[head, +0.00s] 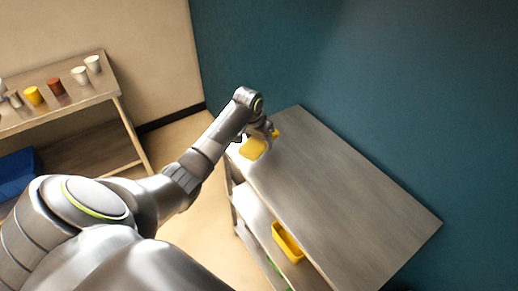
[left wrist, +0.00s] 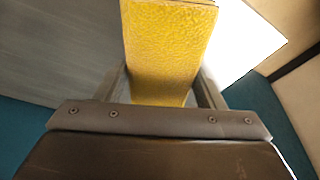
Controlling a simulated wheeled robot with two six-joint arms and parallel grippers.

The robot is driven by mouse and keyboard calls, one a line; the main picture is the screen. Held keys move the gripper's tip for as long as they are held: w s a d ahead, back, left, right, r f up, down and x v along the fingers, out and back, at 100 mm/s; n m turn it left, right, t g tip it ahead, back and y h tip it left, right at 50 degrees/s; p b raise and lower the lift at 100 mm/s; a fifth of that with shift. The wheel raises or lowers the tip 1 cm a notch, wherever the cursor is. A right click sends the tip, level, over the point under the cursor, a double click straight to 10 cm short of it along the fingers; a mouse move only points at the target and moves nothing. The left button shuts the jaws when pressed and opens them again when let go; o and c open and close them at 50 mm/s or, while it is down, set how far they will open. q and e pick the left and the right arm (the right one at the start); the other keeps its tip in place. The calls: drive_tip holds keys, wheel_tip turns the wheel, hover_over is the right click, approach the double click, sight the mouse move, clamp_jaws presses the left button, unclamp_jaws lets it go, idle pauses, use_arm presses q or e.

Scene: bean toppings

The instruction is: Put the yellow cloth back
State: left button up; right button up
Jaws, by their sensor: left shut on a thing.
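The yellow cloth (head: 253,148) is at the far left corner of the metal table (head: 340,195) in the head view. My left gripper (head: 268,134) is shut on it. In the left wrist view the yellow cloth (left wrist: 168,50) stretches out from between the two fingers, with a textured surface. I cannot tell whether the cloth touches the tabletop. My right gripper is not in view.
A yellow bin (head: 287,242) sits on the shelf below the tabletop. At the left, another shelf unit (head: 70,110) holds several cups and a blue crate (head: 16,172) lower down. The rest of the tabletop is bare. A teal wall (head: 350,70) stands behind it.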

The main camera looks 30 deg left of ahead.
use_arm(q)
drive_tip(key=shift+f, duration=2.3)
drive_tip(key=shift+f, duration=0.1)
drive_tip(key=o, duration=0.9)
drive_tip(key=v, duration=1.2)
